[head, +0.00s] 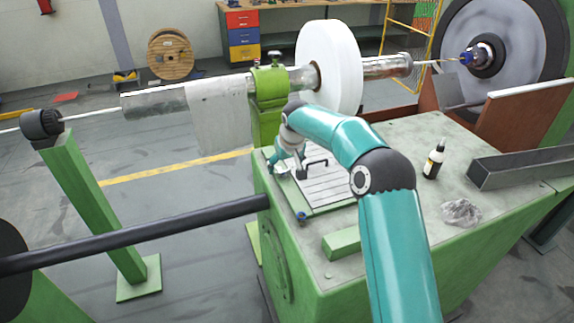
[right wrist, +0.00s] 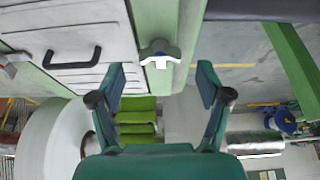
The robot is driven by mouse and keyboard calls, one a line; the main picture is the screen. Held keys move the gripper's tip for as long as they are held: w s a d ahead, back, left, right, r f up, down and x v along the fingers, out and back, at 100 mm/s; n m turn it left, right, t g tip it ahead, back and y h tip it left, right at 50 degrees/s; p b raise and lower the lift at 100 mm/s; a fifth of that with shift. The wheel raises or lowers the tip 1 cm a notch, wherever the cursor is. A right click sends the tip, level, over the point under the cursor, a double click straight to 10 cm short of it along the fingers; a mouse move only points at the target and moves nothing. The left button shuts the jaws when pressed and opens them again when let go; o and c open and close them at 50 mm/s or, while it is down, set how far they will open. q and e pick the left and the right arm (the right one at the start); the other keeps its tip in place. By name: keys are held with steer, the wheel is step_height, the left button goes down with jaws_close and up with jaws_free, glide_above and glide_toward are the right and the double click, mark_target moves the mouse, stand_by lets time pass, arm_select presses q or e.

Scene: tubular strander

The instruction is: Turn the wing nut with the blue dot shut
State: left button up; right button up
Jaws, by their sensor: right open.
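In the head view a wing nut with a blue spot (head: 302,215) sits at the near left corner of the slatted lid (head: 331,190), on the green machine box. My right gripper (head: 281,166) is over the lid's far left edge, beyond this nut. In the right wrist view the right gripper (right wrist: 161,88) is open and empty. A pale grey wing nut (right wrist: 160,53) lies just ahead of its fingertips, centred between them and not gripped. A second fastener (right wrist: 10,66) shows at the left edge. My left gripper is not in view.
A black lid handle (head: 312,163) stands close to the right gripper. The shaft bracket (head: 268,90) and white disc (head: 330,66) rise behind the box. A bottle (head: 434,160), a metal channel (head: 525,166) and a clear crumpled piece (head: 461,212) lie to the right. A black bar (head: 135,234) crosses left.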

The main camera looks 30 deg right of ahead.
steer(key=shift+x, duration=1.4)
steer(key=shift+c, duration=0.2)
steer(key=c, duration=1.1)
steer(key=shift+d+r, duration=0.1)
steer(key=shift+d, duration=0.45)
steer(key=shift+a, duration=0.35)
